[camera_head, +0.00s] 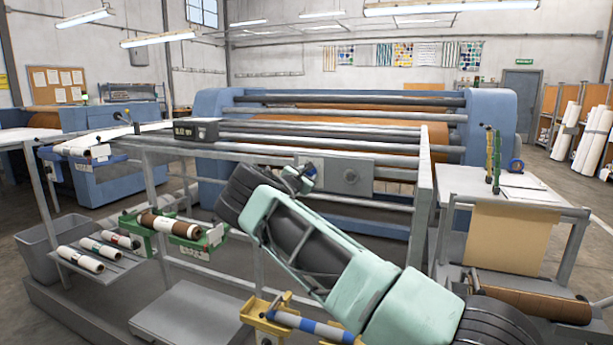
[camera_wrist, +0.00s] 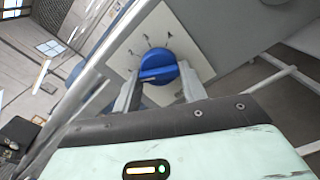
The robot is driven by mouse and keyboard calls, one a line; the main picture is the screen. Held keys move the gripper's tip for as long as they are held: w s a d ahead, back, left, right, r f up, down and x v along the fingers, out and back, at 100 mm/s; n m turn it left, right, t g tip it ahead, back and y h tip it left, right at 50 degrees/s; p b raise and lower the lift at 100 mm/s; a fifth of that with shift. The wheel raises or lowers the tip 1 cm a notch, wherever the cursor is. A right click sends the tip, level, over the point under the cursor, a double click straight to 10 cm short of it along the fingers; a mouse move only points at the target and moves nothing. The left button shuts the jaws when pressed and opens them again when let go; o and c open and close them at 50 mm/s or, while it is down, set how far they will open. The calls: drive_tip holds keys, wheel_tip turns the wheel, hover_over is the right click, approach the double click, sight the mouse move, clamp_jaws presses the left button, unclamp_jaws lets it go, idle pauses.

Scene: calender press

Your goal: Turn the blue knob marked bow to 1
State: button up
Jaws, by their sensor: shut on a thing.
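The blue knob (camera_wrist: 158,66) sits on a pale square plate (camera_wrist: 192,50) in the wrist view. Small dark marks are printed in an arc around the knob's upper side, too small to read surely. A pale line shows on the knob's near face, below its middle. My gripper (camera_wrist: 160,84) has one grey finger on each side of the knob and is shut on it. In the head view my gripper (camera_head: 300,178) is at the front of the press, beside the grey panel. The word "bow" is not readable in either view.
The blue press (camera_head: 490,112) with long grey rollers stands behind my arm. A grey rail with posts (camera_head: 430,190) runs in front of it. A white table (camera_head: 490,187) stands at the right. A green cradle with a brown roll (camera_head: 168,224) is at the left.

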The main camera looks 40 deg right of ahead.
drive_tip(key=shift+f, duration=0.1)
drive_tip(key=o, duration=1)
drive_tip(key=shift+a, duration=0.1)
drive_tip(key=b+v, duration=0.4)
drive_tip(key=v, duration=1.3)
drive_tip(key=shift+s+a, duration=0.1)
drive_tip(key=shift+s, duration=0.05)
